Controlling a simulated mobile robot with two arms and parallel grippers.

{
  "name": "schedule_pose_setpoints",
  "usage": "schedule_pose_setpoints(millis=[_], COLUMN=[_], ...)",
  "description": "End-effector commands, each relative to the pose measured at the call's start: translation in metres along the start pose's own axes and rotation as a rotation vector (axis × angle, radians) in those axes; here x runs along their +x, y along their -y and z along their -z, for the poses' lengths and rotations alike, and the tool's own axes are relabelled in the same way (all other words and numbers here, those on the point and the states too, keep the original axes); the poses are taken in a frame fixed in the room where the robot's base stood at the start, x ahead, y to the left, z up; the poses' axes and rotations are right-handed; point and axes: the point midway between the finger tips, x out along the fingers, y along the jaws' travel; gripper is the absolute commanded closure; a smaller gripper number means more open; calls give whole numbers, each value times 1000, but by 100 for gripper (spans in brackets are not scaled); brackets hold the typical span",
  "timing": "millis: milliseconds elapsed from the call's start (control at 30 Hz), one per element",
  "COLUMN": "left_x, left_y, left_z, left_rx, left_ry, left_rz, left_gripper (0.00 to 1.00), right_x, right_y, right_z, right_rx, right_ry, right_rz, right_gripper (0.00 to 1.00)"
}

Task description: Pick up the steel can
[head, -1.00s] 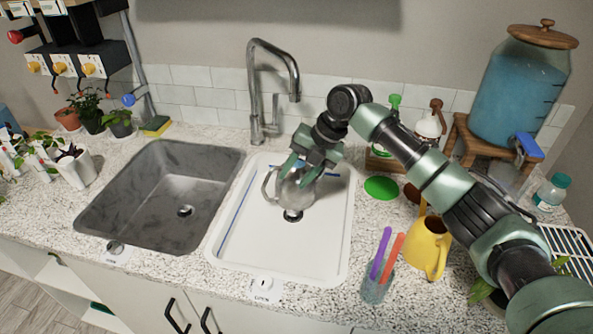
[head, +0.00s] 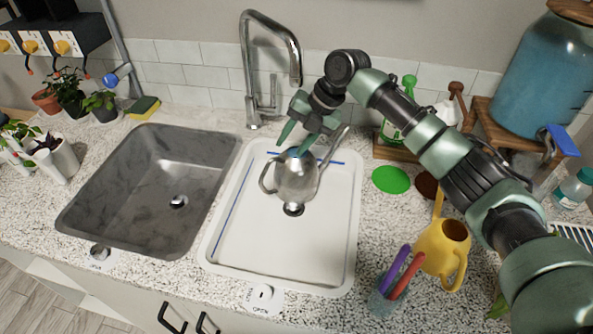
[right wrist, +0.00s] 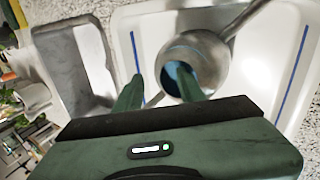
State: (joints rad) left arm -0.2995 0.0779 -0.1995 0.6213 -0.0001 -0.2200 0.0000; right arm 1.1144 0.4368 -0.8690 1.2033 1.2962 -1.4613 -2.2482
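The steel can (head: 297,180) is a shiny round watering can with a handle on its left and a long spout on its right. It stands in the white sink basin (head: 250,250), just behind the drain. In the right wrist view the steel can (right wrist: 205,55) shows its round, blue-looking opening. My right gripper (head: 291,147) is over the can's top with its fingers apart and nothing held. In the right wrist view, one finger of the gripper (right wrist: 160,82) overlaps the opening and the other is left of the can. Whether a finger touches it is unclear. My left gripper is not in view.
A grey sink (head: 150,190) lies to the left and a tall faucet (head: 270,70) stands behind. Right of the white basin are a green disc (head: 391,179), a yellow watering can (head: 443,248) and a cup with coloured sticks (head: 388,295).

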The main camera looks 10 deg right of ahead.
Motion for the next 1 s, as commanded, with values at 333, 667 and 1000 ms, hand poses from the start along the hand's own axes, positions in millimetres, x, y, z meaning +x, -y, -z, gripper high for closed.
schedule_pose_setpoints(millis=[333,667,1000], left_x=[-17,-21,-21], left_y=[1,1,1], left_z=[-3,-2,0], left_rx=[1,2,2], left_ry=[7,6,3], left_rz=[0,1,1], left_gripper=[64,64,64], right_x=[42,72,72], right_y=[-4,-2,-2], right_z=[2,1,1], right_rx=[1,1,1], right_ry=[-5,-1,-1], right_rz=[2,1,1], right_gripper=[61,61,100])
